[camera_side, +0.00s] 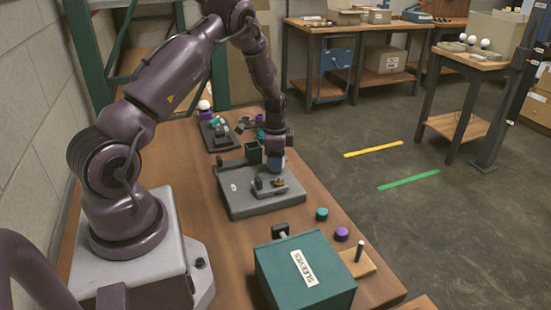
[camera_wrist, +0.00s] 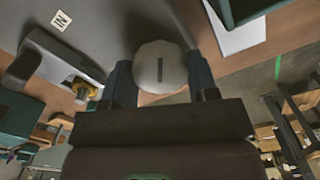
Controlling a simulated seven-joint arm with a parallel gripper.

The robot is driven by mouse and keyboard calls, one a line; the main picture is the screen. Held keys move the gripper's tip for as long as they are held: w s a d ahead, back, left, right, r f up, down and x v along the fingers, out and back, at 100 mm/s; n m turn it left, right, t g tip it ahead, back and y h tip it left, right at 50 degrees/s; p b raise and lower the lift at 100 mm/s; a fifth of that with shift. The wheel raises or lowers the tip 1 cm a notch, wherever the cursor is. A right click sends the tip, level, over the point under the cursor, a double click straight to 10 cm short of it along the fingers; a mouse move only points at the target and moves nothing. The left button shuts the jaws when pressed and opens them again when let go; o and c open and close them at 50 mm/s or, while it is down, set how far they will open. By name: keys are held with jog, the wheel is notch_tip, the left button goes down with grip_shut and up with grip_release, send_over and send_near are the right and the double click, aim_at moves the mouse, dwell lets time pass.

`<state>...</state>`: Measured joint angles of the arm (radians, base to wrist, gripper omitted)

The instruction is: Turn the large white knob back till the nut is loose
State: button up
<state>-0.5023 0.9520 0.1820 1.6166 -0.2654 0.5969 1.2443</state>
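In the side view my gripper (camera_side: 275,163) points down over the grey fixture (camera_side: 255,208), and the knob is hidden there. A small brass part (camera_wrist: 84,90) sits in a dark holder left of the knob in the wrist view. I cannot pick out the nut in either view.
A green SLEEVES box (camera_side: 305,270) stands at the near end of the bench. A teal cap (camera_side: 321,214) and a purple cap (camera_side: 341,234) lie beside it, near the right edge. Another grey fixture (camera_side: 217,136) with small parts stands farther back.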

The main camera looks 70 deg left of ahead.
jog(key=shift+c, duration=1.1)
jog(key=shift+n, duration=0.3)
jog(key=n, duration=1)
jog(key=shift+n, duration=0.4)
jog(key=n, duration=1)
jog(key=shift+n, duration=0.3)
